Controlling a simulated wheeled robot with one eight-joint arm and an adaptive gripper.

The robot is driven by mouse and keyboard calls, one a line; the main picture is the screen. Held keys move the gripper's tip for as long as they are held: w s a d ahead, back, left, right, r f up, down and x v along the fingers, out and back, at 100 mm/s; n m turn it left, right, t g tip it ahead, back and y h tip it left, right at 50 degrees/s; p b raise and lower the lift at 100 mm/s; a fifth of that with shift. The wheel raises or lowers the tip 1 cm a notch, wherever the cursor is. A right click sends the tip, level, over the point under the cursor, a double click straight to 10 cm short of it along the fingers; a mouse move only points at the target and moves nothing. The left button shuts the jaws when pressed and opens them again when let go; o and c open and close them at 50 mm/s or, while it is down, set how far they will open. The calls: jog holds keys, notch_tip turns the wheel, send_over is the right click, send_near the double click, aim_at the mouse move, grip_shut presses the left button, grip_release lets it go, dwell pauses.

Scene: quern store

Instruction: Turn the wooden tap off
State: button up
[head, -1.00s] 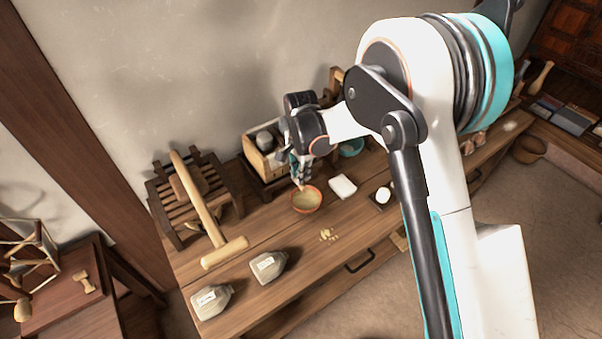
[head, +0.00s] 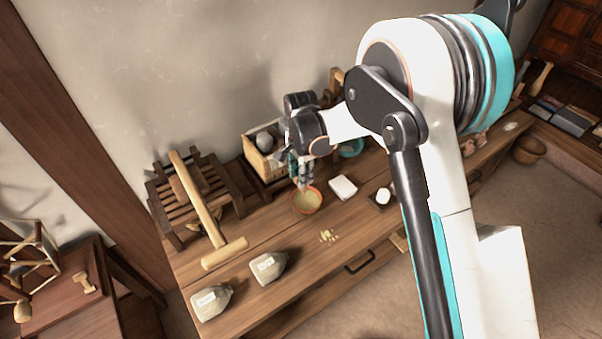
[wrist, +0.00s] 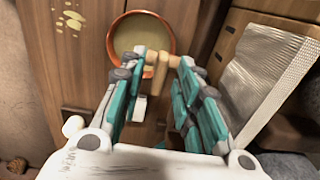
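The wooden tap (wrist: 158,70) shows in the wrist view as a small pale T-shaped piece with a short cross handle. It sits between the fingertips of my gripper (wrist: 161,64). The fingers are spread on either side of it, with a visible gap at least on the left; contact on the right is unclear. In the head view my gripper (head: 303,182) points down in front of the wooden box (head: 258,157) and hides the tap. An orange-rimmed bowl (head: 307,205) of pale liquid stands just below the fingertips; it also shows in the wrist view (wrist: 118,40).
Yellowish crumbs (head: 328,236), two labelled sacks (head: 267,267), a wooden mallet (head: 224,253) and a slatted rack (head: 165,203) are on the bench. The front middle is mostly clear.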

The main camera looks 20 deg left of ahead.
notch_tip(320, 180, up, 12)
dwell(0.6)
